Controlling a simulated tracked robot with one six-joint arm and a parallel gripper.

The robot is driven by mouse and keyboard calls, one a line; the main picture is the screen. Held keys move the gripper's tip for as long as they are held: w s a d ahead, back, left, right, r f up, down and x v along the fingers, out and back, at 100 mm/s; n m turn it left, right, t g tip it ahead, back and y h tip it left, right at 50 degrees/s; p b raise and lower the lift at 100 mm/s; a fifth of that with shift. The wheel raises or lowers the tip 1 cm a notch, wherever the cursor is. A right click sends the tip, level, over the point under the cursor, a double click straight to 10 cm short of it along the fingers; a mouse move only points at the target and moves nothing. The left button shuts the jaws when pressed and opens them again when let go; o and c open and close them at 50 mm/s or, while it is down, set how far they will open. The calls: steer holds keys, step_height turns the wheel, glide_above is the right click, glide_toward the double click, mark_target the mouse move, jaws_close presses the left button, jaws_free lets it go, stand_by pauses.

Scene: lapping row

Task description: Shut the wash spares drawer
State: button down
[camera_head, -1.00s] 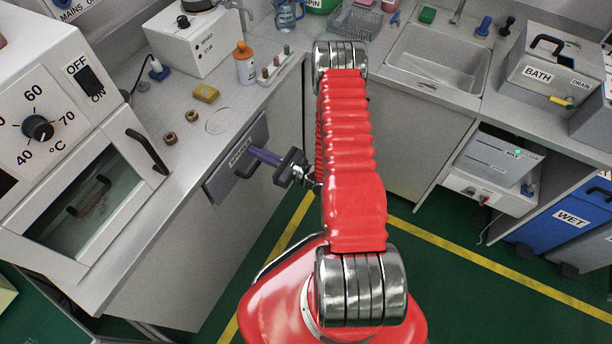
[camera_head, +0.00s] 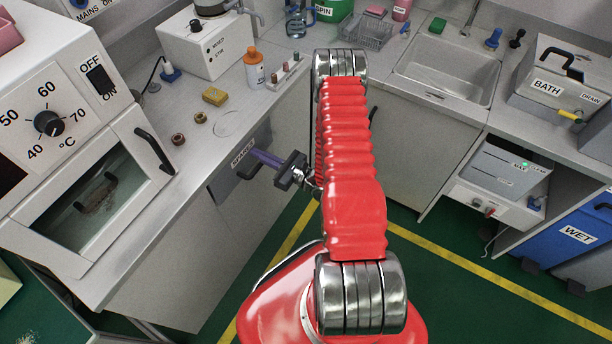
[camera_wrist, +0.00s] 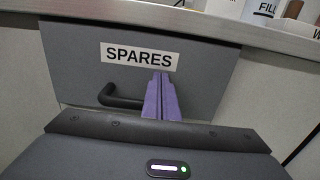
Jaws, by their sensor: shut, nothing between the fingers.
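The spares drawer is a grey front under the left worktop (camera_head: 228,183), with a "SPARES" label and a dark bar handle. In the wrist view the drawer front (camera_wrist: 80,70) fills the middle, with its handle (camera_wrist: 120,98) low on it. My gripper (camera_head: 255,154) is shut and empty, its purple fingers pointing at the drawer front. In the wrist view the fingertips (camera_wrist: 160,76) overlap the front just below the label's right end, to the right of the handle's bend. They look at or very near the surface; contact and any remaining drawer gap cannot be told.
The worktop edge (camera_wrist: 200,22) runs just above the drawer. An oven-like heater (camera_head: 90,190) with a glazed door stands on the worktop at left. Green floor with yellow lines is open to the right.

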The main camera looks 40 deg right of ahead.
steer(key=v, duration=1.4)
steer(key=shift+f, duration=0.15)
